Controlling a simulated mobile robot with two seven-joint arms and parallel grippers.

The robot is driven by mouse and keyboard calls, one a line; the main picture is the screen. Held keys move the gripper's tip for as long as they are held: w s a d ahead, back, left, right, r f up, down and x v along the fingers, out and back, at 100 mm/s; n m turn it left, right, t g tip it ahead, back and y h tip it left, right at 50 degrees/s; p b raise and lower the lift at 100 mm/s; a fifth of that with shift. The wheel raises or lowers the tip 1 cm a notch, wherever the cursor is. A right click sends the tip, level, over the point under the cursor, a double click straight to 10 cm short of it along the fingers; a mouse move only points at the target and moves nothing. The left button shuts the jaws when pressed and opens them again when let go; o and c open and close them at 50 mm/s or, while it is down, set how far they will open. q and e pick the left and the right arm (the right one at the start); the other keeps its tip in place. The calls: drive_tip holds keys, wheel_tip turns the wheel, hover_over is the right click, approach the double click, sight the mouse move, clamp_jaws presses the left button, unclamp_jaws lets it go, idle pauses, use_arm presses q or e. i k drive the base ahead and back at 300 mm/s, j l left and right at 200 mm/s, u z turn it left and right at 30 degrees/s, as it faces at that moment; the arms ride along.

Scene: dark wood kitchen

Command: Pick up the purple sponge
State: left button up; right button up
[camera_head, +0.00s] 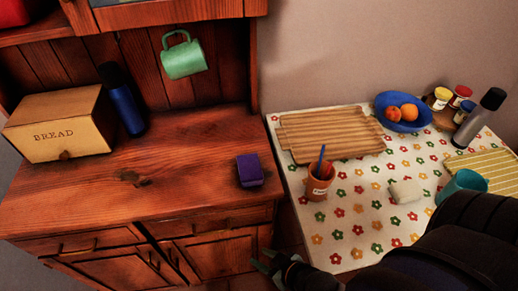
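The purple sponge (250,170) is a small dark purple block lying on the wooden counter (190,187), near its right edge. My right arm comes in from the lower right. My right gripper (264,261) is low in front of the counter, below the sponge in the picture and apart from it. Its greenish fingertips look spread, with nothing visible between them. My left gripper is not in view.
A bread box (62,128) and blue bottle (124,108) stand at the counter's back left; a green mug (183,58) hangs above. The flowered table (337,219) at right holds an orange cup (318,183), boards, a fruit bowl (382,105) and jars. The counter left of the sponge is clear.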

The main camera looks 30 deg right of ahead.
sight(251, 175)
drive_tip(key=k+l+z, duration=0.1)
drive_tip(key=z, duration=0.25)
drive_tip(key=k+l+z, duration=0.1)
drive_tip(key=z, duration=0.25)
drive_tip(key=k+l, duration=0.05)
drive_tip(key=k, duration=0.05)
